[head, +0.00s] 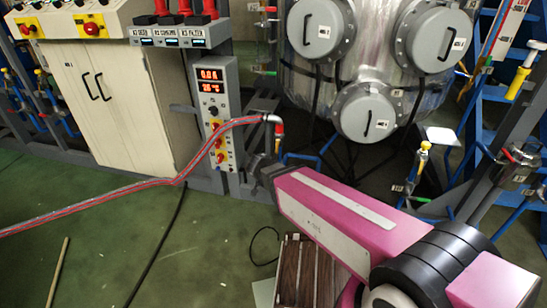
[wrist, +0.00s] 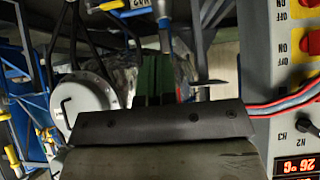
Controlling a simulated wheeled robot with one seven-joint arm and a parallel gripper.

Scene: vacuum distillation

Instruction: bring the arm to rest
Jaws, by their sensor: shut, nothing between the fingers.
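My pink and white arm reaches from the lower right to the middle of the head view. My gripper (head: 258,166) is a small dark shape at its far end, shut and empty. It is just right of the grey control box (head: 216,112) and below the end of the red-striped hose (head: 190,163). I cannot tell the exact gap to the box. In the wrist view, the dark wrist housing fills the lower middle, and the picture is upside down.
A large metal vessel (head: 308,82) with round flanged covers stands behind my arm. A cream cabinet (head: 115,95) is at the left. Blue pipes and yellow valves (head: 423,160) are at the right.

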